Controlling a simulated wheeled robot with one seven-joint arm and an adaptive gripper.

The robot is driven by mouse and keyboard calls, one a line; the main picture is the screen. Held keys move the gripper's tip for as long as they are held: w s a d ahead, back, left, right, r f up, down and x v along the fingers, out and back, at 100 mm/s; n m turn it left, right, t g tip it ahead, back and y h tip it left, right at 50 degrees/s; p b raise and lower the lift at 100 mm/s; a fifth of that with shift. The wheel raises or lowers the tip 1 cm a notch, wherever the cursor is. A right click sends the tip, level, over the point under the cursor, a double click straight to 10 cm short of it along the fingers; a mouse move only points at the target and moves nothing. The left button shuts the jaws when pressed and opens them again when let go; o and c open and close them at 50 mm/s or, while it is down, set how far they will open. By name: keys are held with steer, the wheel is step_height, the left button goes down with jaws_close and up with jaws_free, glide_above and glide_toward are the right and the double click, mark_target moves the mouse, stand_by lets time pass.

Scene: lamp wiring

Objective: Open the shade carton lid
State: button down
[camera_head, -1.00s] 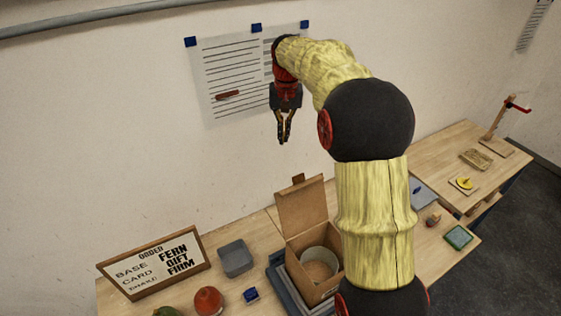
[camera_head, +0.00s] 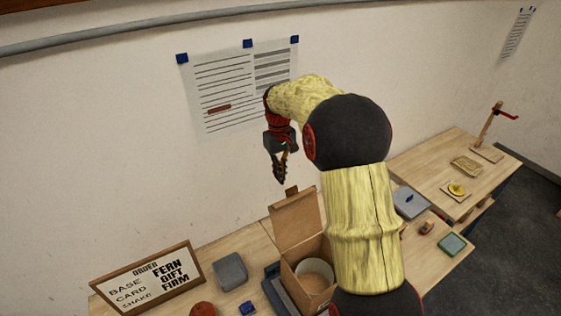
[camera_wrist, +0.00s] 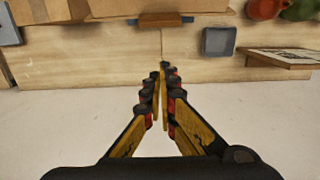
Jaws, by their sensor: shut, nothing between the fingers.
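The shade carton (camera_head: 312,275) is a brown cardboard box on the table. Its lid (camera_head: 297,222) stands up, swung open at the wall side, with a small tab (camera_head: 292,191) at its top edge. A pale round shade (camera_head: 314,275) sits inside. My gripper (camera_head: 280,180) is shut and empty, pointing down just above the lid's tab and apart from it. In the wrist view my gripper (camera_wrist: 163,70) has its fingertips together over the table edge. The lid's tab (camera_wrist: 160,20) shows near the top of that view, and the carton's inside is out of sight there.
A grey box (camera_head: 230,271), a blue block (camera_head: 247,308) and a framed order sign (camera_head: 148,283) stand left of the carton. A grey-lidded box (camera_head: 409,202) and a green tray (camera_head: 452,244) lie right. The wall is close behind the table.

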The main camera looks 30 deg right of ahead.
mark_target(293, 189)
steer(key=shift+s+r+p, duration=0.2)
steer(key=shift+s+p, duration=0.05)
steer(key=shift+s, duration=0.7)
steer(key=shift+s+r+p, duration=0.2)
steer(key=shift+s+p, duration=0.05)
steer(key=shift+s, duration=0.65)
steer(key=shift+s+r, duration=0.1)
steer(key=shift+s, duration=0.05)
steer(key=shift+s+d+r, duration=0.1)
steer(key=shift+s+r, duration=0.25)
steer(key=shift+s, duration=0.5)
steer(key=shift+s+r, duration=0.35)
steer(key=shift+s, duration=0.5)
steer(key=shift+w+f, duration=0.1)
steer(key=shift+w, duration=0.05)
